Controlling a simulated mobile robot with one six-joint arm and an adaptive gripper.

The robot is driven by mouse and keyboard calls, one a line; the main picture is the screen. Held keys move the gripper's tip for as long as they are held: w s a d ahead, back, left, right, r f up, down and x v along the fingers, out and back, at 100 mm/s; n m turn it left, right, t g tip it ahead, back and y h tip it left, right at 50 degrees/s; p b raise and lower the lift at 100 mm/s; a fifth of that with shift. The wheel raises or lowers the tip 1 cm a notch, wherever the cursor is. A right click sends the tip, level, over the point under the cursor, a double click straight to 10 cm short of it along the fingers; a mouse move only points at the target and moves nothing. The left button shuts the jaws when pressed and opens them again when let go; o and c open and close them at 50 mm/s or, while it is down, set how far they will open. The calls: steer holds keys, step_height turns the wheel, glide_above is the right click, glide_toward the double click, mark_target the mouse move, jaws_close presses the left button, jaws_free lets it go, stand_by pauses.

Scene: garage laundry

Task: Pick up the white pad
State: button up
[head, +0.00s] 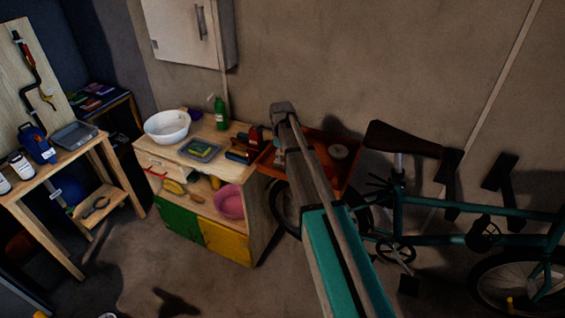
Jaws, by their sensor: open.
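I cannot make out a white pad for certain. A small round pale thing (339,151) lies in the orange tray (311,141) beside the wooden cabinet; it is too small and dim to name. A grey-blue tray (185,150) on the cabinet top holds a yellow and green item (201,150). My arm rises from the bottom of the head view and covers part of the orange tray. I cannot make out my gripper's fingers in this view.
The wooden cabinet (262,210) carries a white bowl (167,126), a green bottle (220,114) and red items. A pink basin (229,202) sits on its shelf. A workbench (105,158) stands left, a teal bicycle (440,241) right. Floor in front is mostly clear.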

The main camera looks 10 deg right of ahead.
jaws_close()
steer(key=shift+r, duration=0.2)
stand_by(0.4)
step_height(320, 180, up, 3)
steer(key=p, duration=0.3)
steer(key=s+a+r+p, duration=0.1)
steer(key=s+r+p, duration=0.8)
steer(key=s, duration=0.5)
steer(key=shift+a+r+p, duration=0.3)
steer(key=shift+r+p, duration=0.05)
steer(key=shift+p, duration=0.15)
